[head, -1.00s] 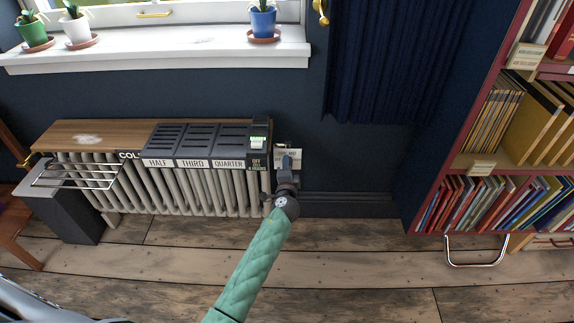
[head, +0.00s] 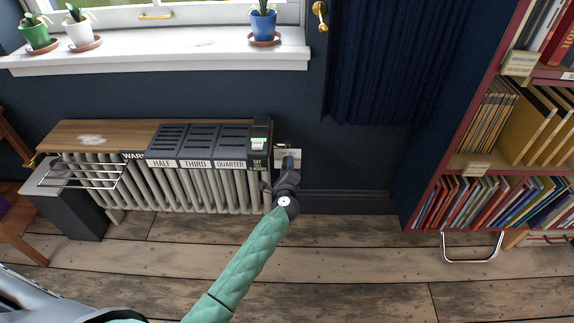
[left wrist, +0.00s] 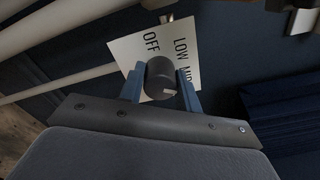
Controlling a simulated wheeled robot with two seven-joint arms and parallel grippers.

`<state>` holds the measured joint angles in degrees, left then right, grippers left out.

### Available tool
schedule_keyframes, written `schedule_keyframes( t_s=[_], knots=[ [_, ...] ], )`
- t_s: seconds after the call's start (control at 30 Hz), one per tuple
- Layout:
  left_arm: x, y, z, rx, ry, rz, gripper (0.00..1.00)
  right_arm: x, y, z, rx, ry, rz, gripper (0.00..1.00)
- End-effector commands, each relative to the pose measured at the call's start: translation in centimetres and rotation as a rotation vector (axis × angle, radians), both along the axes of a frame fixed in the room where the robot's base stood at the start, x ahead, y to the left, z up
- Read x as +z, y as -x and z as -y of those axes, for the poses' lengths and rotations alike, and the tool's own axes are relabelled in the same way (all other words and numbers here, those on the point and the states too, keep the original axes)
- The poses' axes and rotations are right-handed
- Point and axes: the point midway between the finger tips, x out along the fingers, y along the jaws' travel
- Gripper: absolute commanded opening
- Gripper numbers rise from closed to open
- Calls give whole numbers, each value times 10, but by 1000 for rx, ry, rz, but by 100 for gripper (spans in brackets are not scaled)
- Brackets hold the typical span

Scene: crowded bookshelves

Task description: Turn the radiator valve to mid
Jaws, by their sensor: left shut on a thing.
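The radiator valve (left wrist: 160,75) is a dark round knob with a small white mark on its near face, low on the right of that face. Behind it a white plate (left wrist: 146,54) reads OFF, LOW and a partly covered MID. I cannot tell exactly which word the mark points at. My left gripper (left wrist: 160,88) has its blue fingers on both sides of the knob, shut on it. In the head view the left gripper (head: 289,163) is at the radiator's right end, in front of the plate (head: 293,153), and hides the knob. My right gripper is not in view.
The ribbed radiator (head: 190,190) stands left of the valve, with panels marked HALF, THIRD and QUARTER and a partly visible label starting WAR. A white windowsill (head: 160,55) with potted plants is above. A dark curtain (head: 380,60) and a crowded bookshelf (head: 410,215) are right.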

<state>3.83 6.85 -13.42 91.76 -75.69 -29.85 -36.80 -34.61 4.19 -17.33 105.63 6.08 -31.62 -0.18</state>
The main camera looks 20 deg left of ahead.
Motion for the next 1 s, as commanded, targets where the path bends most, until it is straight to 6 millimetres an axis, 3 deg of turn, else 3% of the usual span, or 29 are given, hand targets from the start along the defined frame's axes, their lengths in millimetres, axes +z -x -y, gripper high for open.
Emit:
schedule_keyframes(
  t_s=[0.5, 0.53, 0.63, 1.0],
  knots=[
    [-1, 0, 2, -4, -16, -6, 11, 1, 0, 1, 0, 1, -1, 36],
    [-1, 0, 2, -4, -16, -6, 37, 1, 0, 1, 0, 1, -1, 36],
    [-1, 0, 2, -3, -16, -6, 55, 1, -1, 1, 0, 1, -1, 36],
    [-2, 5, 2, -1, -17, -7, 55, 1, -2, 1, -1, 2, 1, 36]
  ],
)
